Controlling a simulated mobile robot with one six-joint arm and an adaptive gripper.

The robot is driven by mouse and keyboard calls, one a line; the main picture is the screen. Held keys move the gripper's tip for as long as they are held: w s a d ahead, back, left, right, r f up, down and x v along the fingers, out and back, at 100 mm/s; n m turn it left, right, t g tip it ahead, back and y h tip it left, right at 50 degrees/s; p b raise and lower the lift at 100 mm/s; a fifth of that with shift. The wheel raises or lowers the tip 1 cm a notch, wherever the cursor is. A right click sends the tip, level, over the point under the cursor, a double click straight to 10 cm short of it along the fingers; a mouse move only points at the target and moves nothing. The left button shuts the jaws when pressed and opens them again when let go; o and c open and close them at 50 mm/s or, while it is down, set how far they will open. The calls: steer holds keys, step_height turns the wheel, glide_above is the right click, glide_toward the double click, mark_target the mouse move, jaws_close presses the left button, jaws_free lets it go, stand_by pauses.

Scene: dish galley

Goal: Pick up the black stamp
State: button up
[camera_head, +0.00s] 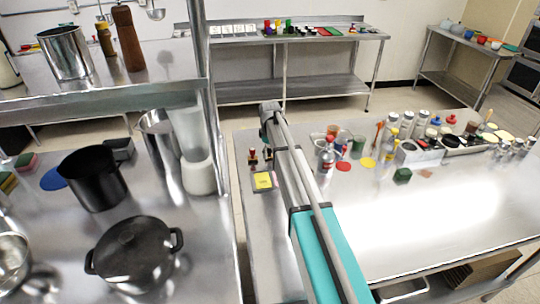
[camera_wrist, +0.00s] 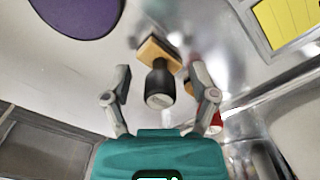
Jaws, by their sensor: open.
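The black stamp (camera_wrist: 160,84) shows in the wrist view, with a black cylindrical handle and a tan wooden block. It stands between the spread fingers of my gripper (camera_wrist: 160,92), with a visible gap on each side. My gripper is open and holds nothing. In the head view my own arm hides the gripper. Two small stamp-like items (camera_head: 253,157) stand on the steel counter left of my arm there, too small to tell which is the black one.
A grey-framed pad with a yellow face (camera_head: 263,181) lies near the stamps; it also shows in the wrist view (camera_wrist: 285,20). A purple disc (camera_wrist: 75,12) is at the wrist view's upper left. A red object (camera_wrist: 214,122) sits behind the right finger. Bottles (camera_head: 327,155) stand right of my arm.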

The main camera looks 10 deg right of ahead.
jaws_close()
steer(key=shift+r, duration=0.1)
stand_by(0.4)
step_height(320, 180, up, 3)
steer(key=p, duration=0.3)
steer(key=shift+r, duration=0.1)
steer(key=s+d+r+p, duration=0.3)
steer(key=s+r+p, duration=0.6)
steer(key=s, duration=0.4)
steer(key=shift+s+d+r+p, duration=0.3)
steer(key=shift+d+p, duration=0.05)
steer(key=shift+p, duration=0.2)
